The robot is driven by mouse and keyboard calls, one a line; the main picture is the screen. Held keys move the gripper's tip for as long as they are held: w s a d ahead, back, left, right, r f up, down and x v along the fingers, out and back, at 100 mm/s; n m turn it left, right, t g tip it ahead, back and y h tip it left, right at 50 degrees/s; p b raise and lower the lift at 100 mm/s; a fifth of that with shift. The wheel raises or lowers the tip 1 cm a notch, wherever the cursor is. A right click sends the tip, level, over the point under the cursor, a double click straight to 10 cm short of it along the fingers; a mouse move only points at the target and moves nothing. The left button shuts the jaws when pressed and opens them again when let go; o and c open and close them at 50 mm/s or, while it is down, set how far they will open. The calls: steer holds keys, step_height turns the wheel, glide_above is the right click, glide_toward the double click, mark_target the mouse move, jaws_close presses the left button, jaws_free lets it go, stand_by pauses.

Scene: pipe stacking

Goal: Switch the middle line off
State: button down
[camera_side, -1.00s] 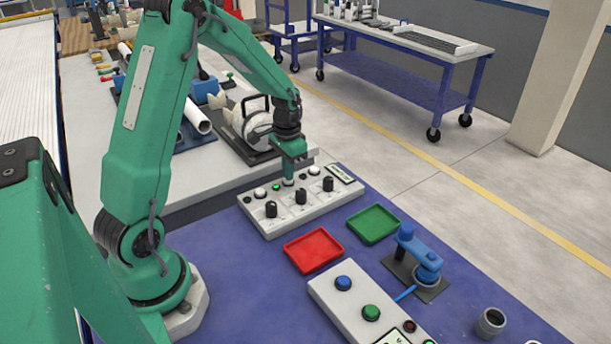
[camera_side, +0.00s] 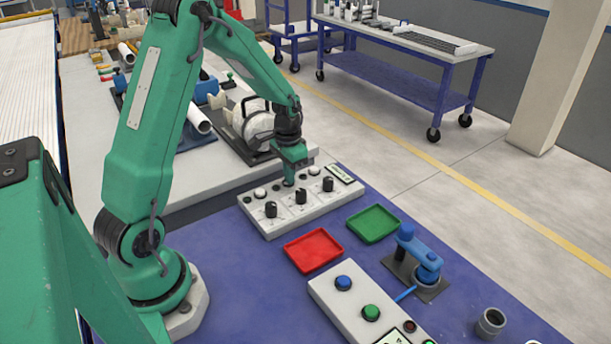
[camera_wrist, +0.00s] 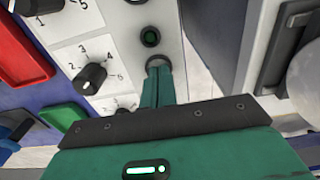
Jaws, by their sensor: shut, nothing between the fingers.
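The white control panel (camera_side: 300,210) has three black knobs in a row, with white buttons and small lamps behind them. The middle knob (camera_side: 301,196) also shows in the wrist view (camera_wrist: 90,78), among printed numbers. My gripper (camera_side: 288,184) points down, its fingers shut and empty, at the middle button behind that knob. In the wrist view the fingertips (camera_wrist: 158,68) meet the dark ring of the button (camera_wrist: 157,60) and hide most of it. Beside it, the middle line's lamp (camera_wrist: 150,37) looks dim green in a dark ring.
A red tray (camera_side: 313,250) and a green tray (camera_side: 373,223) lie in front of the panel. A second white box (camera_side: 355,310) with coloured buttons and a blue clamp-like device (camera_side: 418,262) stand nearer. A black-framed fixture (camera_side: 250,135) stands close behind the panel.

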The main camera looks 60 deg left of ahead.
steer(key=shift+s+d+f, duration=0.1)
steer(key=shift+s+f, duration=0.2)
step_height(320, 180, up, 15)
steer(key=shift+w+f, duration=0.15)
steer(key=shift+w, duration=0.15)
steer(key=c, duration=2.2)
jaws_free()
